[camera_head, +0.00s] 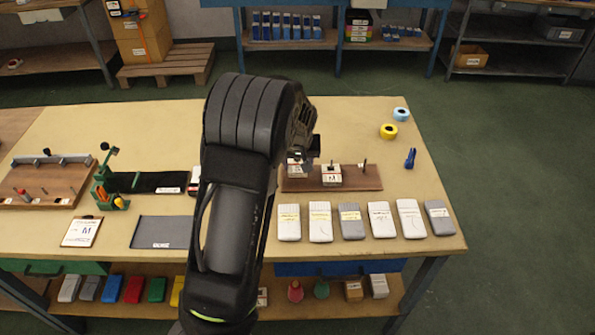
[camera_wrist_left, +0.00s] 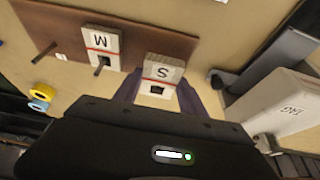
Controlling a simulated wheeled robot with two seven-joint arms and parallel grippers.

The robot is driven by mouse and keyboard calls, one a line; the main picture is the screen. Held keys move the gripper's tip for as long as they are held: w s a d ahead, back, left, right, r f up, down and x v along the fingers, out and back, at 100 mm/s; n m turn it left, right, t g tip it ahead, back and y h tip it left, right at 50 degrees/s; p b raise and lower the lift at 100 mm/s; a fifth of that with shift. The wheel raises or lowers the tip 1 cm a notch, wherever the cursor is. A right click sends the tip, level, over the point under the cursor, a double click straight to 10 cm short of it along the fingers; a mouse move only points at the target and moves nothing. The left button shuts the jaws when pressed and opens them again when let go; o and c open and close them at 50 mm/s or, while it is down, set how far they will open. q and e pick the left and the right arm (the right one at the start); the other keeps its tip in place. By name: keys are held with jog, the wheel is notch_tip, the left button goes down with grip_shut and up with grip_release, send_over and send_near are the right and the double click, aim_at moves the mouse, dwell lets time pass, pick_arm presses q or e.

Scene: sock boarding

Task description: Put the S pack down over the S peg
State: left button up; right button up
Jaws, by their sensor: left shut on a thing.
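The S pack (camera_wrist_left: 162,72) is a pale block with a red band, a letter S and a dark square hole. It is between the two fingers of my left gripper (camera_wrist_left: 160,92), which is shut on it at the edge of the brown peg board (camera_wrist_left: 150,38). In the head view the S pack (camera_head: 296,169) shows partly below the gripper, at the board's left end. The S peg is not clearly visible; I cannot tell whether it is in the hole. The M pack (camera_wrist_left: 100,45) sits around the middle peg. My right gripper is not in view.
A bare peg (camera_head: 364,164) stands at the board's right end. Several grey and white packs (camera_head: 381,220) lie in a row in front. Yellow tape (camera_head: 388,131), blue tape (camera_head: 401,114) and a blue tool (camera_head: 410,158) lie at right. A TAG box (camera_wrist_left: 282,112) is near the gripper.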

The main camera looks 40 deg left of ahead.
aim_at(298, 168)
pick_arm(q)
jog(key=shift+f, duration=1.9)
jog(key=o, duration=1.3)
jog(key=shift+f, duration=0.1)
jog(key=shift+o, duration=0.2)
jog(key=shift+d+r, duration=0.1)
jog(key=shift+r, duration=0.3)
jog(key=v, duration=1.1)
jog(key=shift+s+r+p, duration=0.15)
jog(key=shift+r+p, duration=0.1)
jog(key=shift+p, duration=0.15)
